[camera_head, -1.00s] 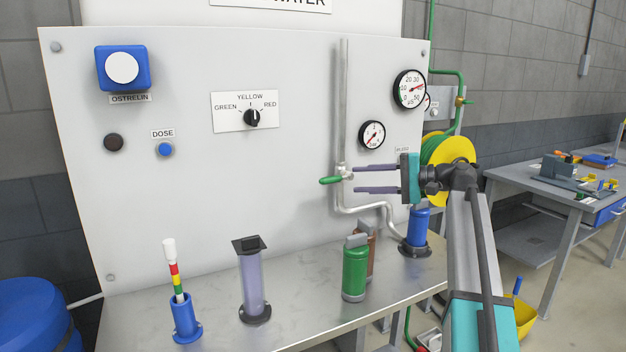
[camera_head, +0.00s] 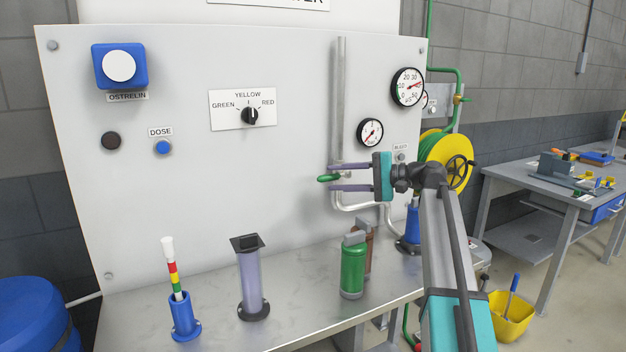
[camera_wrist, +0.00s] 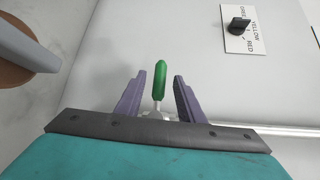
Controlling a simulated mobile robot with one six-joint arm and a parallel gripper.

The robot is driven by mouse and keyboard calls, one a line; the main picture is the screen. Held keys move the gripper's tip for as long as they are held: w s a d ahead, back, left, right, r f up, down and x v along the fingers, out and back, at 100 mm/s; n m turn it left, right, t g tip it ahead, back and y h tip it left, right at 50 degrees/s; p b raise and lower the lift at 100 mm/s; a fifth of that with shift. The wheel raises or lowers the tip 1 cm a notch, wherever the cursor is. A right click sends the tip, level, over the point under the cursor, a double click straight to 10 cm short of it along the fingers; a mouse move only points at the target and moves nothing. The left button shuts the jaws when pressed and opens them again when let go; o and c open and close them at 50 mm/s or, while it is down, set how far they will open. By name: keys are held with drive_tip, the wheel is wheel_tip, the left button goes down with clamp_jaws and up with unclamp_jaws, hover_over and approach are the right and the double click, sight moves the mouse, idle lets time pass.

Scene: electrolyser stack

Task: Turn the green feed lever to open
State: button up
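The green feed lever (camera_head: 328,178) sits on the grey vertical pipe (camera_head: 339,120) in front of the white panel and points left in the head view. In the wrist view the green lever (camera_wrist: 160,80) stands upright between the fingers. My gripper (camera_head: 334,178) has its two purple fingers on either side of the lever, one above and one below. In the wrist view my gripper (camera_wrist: 156,92) is open, with a gap between each finger and the lever. The valve body at the lever's base is partly hidden by my gripper.
Two gauges (camera_head: 407,87) (camera_head: 369,133) are on the panel to the upper right. A green bottle (camera_head: 353,268) and a brown one (camera_head: 371,250) stand on the bench below my gripper. A selector knob (camera_head: 250,116) is to the left. The panel around the lever is clear.

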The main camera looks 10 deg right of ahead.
drive_tip(key=x, duration=0.7)
drive_tip(key=shift+a, duration=0.15)
clamp_jaws()
drive_tip(key=shift+f, duration=0.1)
